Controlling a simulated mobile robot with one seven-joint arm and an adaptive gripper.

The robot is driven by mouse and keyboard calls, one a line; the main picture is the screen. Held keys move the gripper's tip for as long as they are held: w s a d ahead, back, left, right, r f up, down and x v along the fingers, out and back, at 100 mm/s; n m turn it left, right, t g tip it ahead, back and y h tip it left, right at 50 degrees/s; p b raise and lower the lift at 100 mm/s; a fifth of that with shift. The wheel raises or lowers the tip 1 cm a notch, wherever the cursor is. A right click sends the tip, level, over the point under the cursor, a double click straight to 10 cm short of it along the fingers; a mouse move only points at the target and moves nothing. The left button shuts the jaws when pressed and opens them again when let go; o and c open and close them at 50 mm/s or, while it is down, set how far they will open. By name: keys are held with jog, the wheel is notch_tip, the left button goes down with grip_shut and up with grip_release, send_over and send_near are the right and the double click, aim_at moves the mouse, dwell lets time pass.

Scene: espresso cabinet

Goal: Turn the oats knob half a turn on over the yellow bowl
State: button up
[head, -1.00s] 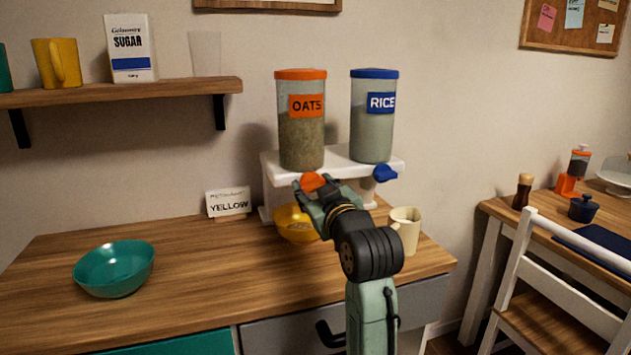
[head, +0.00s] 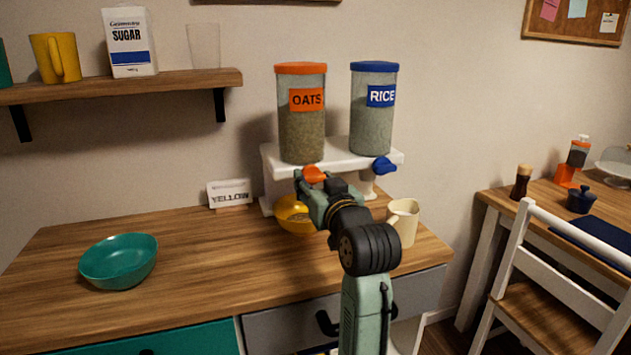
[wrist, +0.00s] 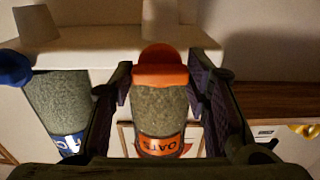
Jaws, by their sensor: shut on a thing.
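The orange oats knob (head: 313,174) is on the front of the white dispenser stand, below the oats canister (head: 302,135). My gripper (head: 312,183) is shut on the knob. In the wrist view the knob (wrist: 160,70) sits between my two fingers (wrist: 160,95), with the oats canister behind it, upside down in the picture. The yellow bowl (head: 291,215) stands on the counter under the knob, partly hidden by my gripper. Its contents cannot be made out. A card reading YELLOW (head: 229,193) stands to its left.
The rice canister (head: 372,125) and its blue knob (head: 384,167) are to the right on the same stand (head: 350,150). A cream jug (head: 402,222) is close to my wrist on the right. A teal bowl (head: 118,262) is at the left, with clear counter between.

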jog(key=o, duration=1.2)
jog(key=shift+c, duration=0.2)
jog(key=v, duration=1.2)
